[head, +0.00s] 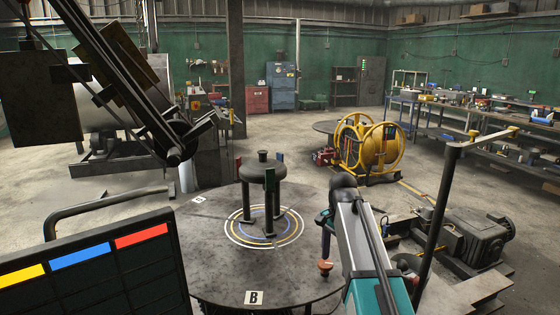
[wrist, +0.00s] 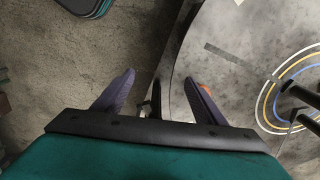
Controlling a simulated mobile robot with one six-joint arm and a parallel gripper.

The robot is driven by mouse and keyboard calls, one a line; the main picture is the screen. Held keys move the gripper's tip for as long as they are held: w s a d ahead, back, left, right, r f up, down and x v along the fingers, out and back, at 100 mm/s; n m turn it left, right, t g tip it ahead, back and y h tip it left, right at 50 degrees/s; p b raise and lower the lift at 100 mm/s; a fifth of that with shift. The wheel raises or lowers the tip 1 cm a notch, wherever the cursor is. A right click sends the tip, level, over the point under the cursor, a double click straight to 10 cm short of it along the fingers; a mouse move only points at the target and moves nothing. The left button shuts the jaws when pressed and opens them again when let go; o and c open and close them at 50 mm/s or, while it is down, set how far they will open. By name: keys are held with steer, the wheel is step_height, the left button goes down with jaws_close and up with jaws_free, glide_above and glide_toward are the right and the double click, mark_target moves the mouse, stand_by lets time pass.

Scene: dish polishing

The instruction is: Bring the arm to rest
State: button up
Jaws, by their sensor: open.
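My arm, grey and teal, reaches in from the lower right of the head view. My gripper (head: 325,228) is over the right edge of the round metal table (head: 215,245). In the wrist view the two dark purple fingers of my gripper (wrist: 160,78) are spread apart with nothing held between them. They point past the table edge (wrist: 186,62), partly over the concrete floor. A small orange-brown knob (head: 325,267) is near the table edge below the gripper; an orange bit shows behind the right finger in the wrist view.
A dark three-legged stand (head: 263,172) with coloured tabs stands on the ringed table centre. A dark post (head: 436,215) and a motor (head: 478,238) are to the right. A panel with coloured bars (head: 90,265) fills the lower left. Open floor lies behind the table.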

steer(key=s+f+g, duration=0.2)
steer(key=s+f, duration=0.3)
steer(key=f, duration=0.5)
steer(key=s+f+g, duration=0.1)
steer(key=s+f, duration=0.4)
steer(key=f, duration=0.6)
steer(key=s+f+g, duration=0.2)
steer(key=s+f, duration=0.3)
steer(key=f, duration=0.5)
steer(key=s+f+n, duration=0.6)
steer(key=s+f, duration=0.4)
steer(key=s, duration=0.3)
steer(key=s+f+n, duration=0.5)
steer(key=s+f, duration=0.5)
steer(key=s, duration=0.3)
steer(key=shift+s+f+n+g, duration=0.25)
steer(key=shift+f+n+g, duration=0.15)
steer(key=shift+a, duration=0.1)
